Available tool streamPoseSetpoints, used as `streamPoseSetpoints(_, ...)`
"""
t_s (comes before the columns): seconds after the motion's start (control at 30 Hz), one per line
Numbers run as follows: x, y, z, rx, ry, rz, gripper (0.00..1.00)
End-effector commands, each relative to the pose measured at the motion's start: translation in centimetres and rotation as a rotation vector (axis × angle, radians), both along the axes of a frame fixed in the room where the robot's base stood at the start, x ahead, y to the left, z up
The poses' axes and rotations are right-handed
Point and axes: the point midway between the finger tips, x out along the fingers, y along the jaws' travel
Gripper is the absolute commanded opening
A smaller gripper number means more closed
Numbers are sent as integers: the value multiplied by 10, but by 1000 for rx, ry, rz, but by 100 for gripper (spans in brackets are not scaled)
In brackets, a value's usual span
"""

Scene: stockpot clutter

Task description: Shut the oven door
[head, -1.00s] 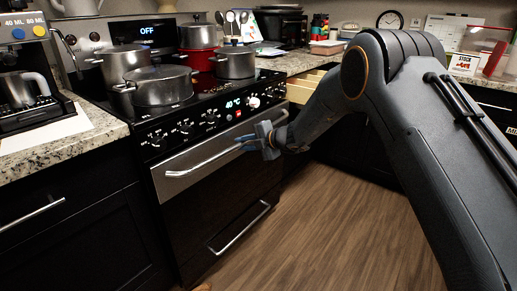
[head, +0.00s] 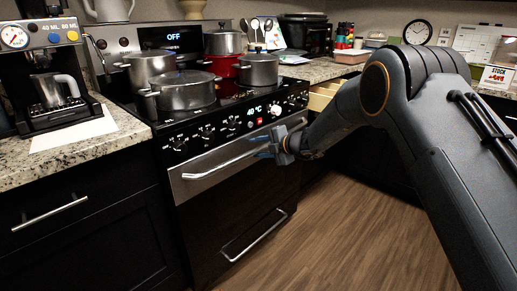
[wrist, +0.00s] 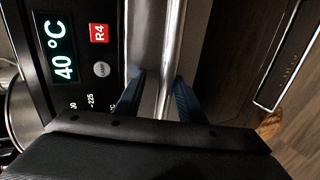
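The oven (head: 235,200) has a dark door with a silver top strip and a long bar handle (head: 215,170). The door looks flush or nearly flush with the front; a small gap cannot be ruled out. My gripper (head: 264,147) is at the right part of the handle. In the wrist view, its two blue fingers (wrist: 156,98) are apart, with the handle bar (wrist: 171,45) between them. A gap shows beside the left finger; contact on the right one is unclear.
Pots, including a wide grey one (head: 185,90), stand on the stovetop above. A lower drawer handle (head: 255,236) is below the door. A light wooden drawer (head: 322,97) stands open to the right. The wood floor (head: 345,240) in front is clear.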

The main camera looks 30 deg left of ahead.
Motion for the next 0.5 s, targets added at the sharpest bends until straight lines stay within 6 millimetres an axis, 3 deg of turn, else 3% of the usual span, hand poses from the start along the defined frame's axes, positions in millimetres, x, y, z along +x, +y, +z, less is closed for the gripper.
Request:
streamPoseSetpoints(0.27,1,-9,1,-3,2,-5,36)
streamPoseSetpoints(0.5,-8,-41,18,-2,1,-3,36)
